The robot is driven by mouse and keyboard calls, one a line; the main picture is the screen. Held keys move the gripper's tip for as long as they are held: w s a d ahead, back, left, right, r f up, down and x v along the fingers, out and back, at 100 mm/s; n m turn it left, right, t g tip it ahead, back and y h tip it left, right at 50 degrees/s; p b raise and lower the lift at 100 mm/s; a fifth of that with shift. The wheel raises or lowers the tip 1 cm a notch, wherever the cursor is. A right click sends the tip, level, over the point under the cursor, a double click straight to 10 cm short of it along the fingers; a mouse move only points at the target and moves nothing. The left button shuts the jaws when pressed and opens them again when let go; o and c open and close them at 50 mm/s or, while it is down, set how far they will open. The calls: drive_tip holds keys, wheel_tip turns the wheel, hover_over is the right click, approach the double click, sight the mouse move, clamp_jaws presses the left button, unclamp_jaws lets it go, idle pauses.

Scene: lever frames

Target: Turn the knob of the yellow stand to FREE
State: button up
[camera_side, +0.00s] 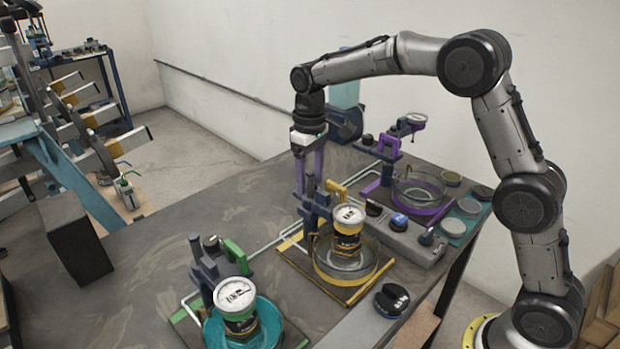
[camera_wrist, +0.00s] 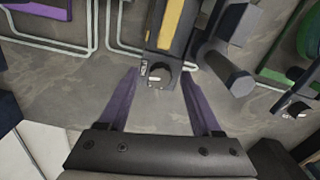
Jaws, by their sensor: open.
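The yellow stand (camera_side: 340,190) is at mid-table with a yellow lever, a blue-grey post and a yellow-rimmed base; a yellow-and-black can stands in its glass dish. In the wrist view its yellow lever (camera_wrist: 172,22) is at the top centre. Its small round dark knob (camera_wrist: 158,79) sits at the lever's near end, with a light mark toward its upper right and a small label beside it, too small to read. My gripper (camera_wrist: 159,76) is open, its purple fingers on either side of the knob in the picture; contact cannot be told. In the side view my gripper (camera_side: 311,188) hides the knob.
A green stand (camera_side: 236,258) with a teal dish and can is front left. A purple stand (camera_side: 388,150) with a glass dish (camera_side: 420,190) is behind right. A grey box with knobs (camera_side: 405,240) is to the right. The left table area is mostly clear, beyond a dark block (camera_side: 75,240).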

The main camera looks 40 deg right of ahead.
clamp_jaws()
idle(0.4)
drive_tip(key=shift+n, duration=0.3)
drive_tip(key=n, duration=0.3)
drive_tip(key=shift+n, duration=0.3)
drive_tip(key=n, duration=0.3)
drive_tip(key=shift+n, duration=0.3)
drive_tip(key=n, duration=0.3)
drive_tip(key=shift+n, duration=2)
